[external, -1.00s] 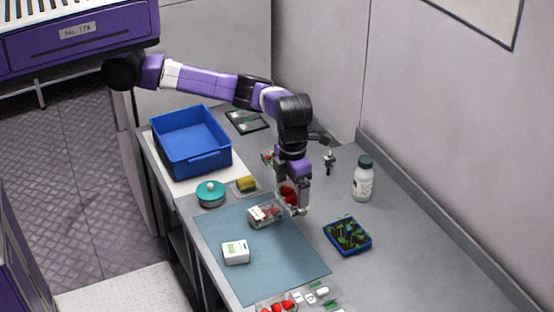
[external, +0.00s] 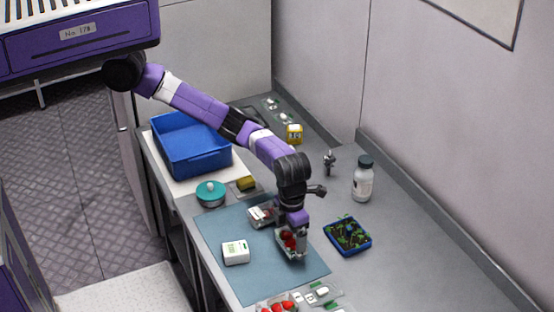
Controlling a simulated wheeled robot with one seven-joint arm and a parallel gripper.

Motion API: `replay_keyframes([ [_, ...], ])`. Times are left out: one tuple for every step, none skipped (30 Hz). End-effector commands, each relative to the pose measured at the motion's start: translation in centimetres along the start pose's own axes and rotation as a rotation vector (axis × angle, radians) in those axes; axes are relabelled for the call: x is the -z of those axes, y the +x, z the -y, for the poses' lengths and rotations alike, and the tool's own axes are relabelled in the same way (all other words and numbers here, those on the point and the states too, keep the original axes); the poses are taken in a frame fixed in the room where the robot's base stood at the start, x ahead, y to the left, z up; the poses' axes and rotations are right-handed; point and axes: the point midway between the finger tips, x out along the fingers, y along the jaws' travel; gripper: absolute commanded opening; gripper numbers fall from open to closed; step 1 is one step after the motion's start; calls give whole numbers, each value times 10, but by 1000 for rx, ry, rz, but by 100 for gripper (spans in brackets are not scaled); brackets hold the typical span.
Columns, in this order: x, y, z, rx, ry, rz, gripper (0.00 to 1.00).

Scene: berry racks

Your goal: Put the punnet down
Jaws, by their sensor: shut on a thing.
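My gripper (external: 292,238) is shut on a clear punnet of red berries (external: 290,242). It holds the punnet over the right part of the blue-grey mat (external: 300,278). I cannot tell whether the punnet's base touches the mat or is just above it. My gripper partly covers the punnet. A second clear punnet (external: 262,215) with a white label and red berries rests on the mat, just left of and behind the held one.
A blue tray of seedlings (external: 348,236) and a white bottle (external: 363,180) stand to the right. A blue crate (external: 190,150) is behind left. Another berry punnet (external: 277,304) is at the front edge.

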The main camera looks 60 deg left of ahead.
Motion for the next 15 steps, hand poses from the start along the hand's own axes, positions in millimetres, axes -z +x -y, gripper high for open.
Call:
replay_keyframes([
  [0,8,-1,-3,-1,-1,46],
  [0,12,-1,-4,-2,-2,46],
  [0,18,-1,-3,-1,-3,46],
  [0,23,-1,-3,-1,-3,46],
  [0,26,-1,-3,0,-2,46],
  [0,30,-1,-2,0,-1,46],
  [0,32,-1,-2,0,-1,46],
  [0,32,0,-1,0,0,46],
  [0,32,0,-1,0,0,46],
  [0,32,0,-1,0,0,46],
  [0,32,0,-1,0,0,46],
  [0,32,0,-1,0,0,46],
  [0,32,0,-1,0,0,46],
  [0,32,0,-1,0,0,46],
  [0,33,0,-1,0,0,46],
])
